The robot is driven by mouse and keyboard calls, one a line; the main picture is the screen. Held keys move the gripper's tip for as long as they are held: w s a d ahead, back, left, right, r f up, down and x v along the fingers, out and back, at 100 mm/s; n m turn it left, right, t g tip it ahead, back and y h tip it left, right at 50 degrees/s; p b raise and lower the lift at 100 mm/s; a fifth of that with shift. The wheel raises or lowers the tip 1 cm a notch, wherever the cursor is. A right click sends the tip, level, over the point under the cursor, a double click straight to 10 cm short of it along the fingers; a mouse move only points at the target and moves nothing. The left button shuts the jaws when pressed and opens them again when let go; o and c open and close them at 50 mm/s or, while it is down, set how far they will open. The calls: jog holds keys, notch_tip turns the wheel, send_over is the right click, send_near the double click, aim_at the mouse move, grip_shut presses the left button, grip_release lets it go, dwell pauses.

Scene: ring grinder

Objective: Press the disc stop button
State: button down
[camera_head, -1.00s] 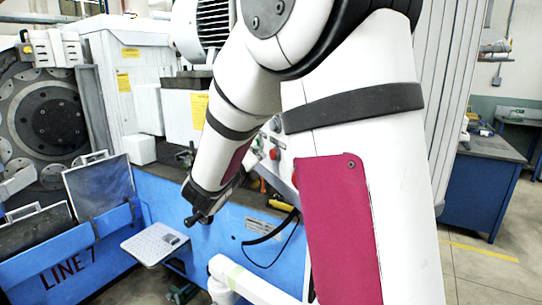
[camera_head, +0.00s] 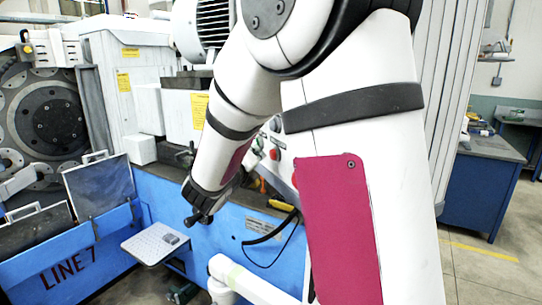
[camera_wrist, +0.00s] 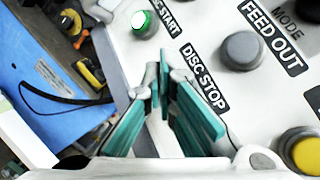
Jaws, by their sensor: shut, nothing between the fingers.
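In the wrist view, the white control panel (camera_wrist: 205,30) carries the black DISC STOP label (camera_wrist: 204,79). My gripper (camera_wrist: 163,82), with its teal pads, is shut and empty. Its tips are over the panel just left of that label. No button shows beside the label; the fingers cover that spot, and I cannot tell whether they touch it. A lit green button (camera_wrist: 144,23) is next to the DISC START label (camera_wrist: 165,18). In the head view, a red button (camera_head: 274,154) shows on the panel beside my arm, and my fingers are hidden there.
A grey button (camera_wrist: 241,50) by FEED OUT and a yellow button (camera_wrist: 302,150) are on the panel to the right.

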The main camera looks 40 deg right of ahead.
jog(key=shift+d, duration=0.1)
jog(key=shift+s+d, duration=0.1)
jog(key=shift+d, duration=0.2)
jog(key=shift+s+d+p, duration=0.15)
jog(key=shift+d+p, duration=0.15)
jog(key=shift+d, duration=0.3)
dwell(0.8)
jog(key=shift+a, duration=0.15)
jog(key=shift+w+a, duration=0.25)
jog(key=shift+a, duration=0.55)
jog(key=a, duration=0.2)
jog(key=w+a, duration=0.1)
jog(key=a, duration=0.2)
dwell(0.4)
dwell(0.8)
